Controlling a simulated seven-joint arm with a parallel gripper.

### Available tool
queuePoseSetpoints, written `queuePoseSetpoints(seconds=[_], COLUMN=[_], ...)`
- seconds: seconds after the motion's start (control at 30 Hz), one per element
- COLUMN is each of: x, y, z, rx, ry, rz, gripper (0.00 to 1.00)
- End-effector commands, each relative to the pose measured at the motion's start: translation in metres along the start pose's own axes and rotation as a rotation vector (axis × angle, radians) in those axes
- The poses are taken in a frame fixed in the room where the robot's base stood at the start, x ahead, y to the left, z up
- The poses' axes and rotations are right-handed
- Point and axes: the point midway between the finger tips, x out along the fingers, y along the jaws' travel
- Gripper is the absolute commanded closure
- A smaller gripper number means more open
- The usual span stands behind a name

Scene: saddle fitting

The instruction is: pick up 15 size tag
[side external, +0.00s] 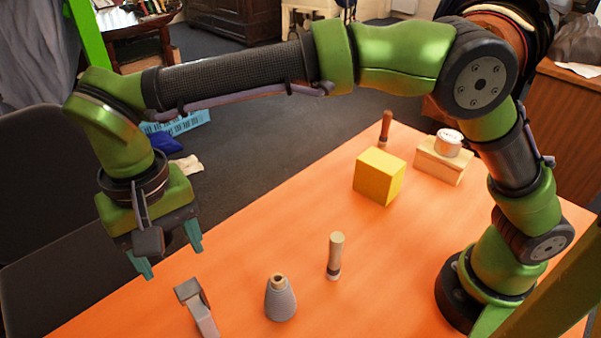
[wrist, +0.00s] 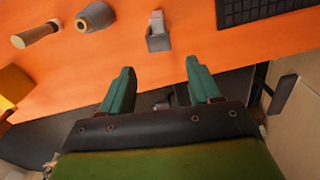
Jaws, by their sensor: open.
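No tag with a readable 15 shows in either view, so I cannot tell which thing is the size tag. My gripper (side external: 172,260) is open and empty, at the left over the table's far-left edge. Its two teal fingers also show in the wrist view (wrist: 158,70), with nothing between them. A grey angled metal piece (side external: 197,308) lies on the table just right of and below the gripper in the side view. In the wrist view this piece (wrist: 158,40) sits beyond the fingertips, apart from them.
A grey cone-shaped bottle (side external: 280,299) and a tan-handled tool (side external: 335,255) stand on the orange table (side external: 400,285). Farther back are a yellow block (side external: 379,176), a dark-handled tool (side external: 385,128) and a wooden box (side external: 438,165) bearing a white round piece (side external: 448,142). A black gridded tray (wrist: 262,10) shows in the wrist view.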

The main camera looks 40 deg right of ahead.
Motion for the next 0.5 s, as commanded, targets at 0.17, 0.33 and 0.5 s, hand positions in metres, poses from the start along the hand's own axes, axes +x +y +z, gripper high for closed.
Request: queuePoseSetpoints(seconds=[0.17, 0.33, 0.5], x=[0.041, 0.065, 0.075], y=[0.001, 0.001, 0.001], z=[0.001, 0.001, 0.001], rx=[0.0, -0.001, -0.001], ry=[-0.003, -0.001, 0.0], rz=[0.003, 0.0, -0.001], gripper=[0.38, 0.38, 0.38])
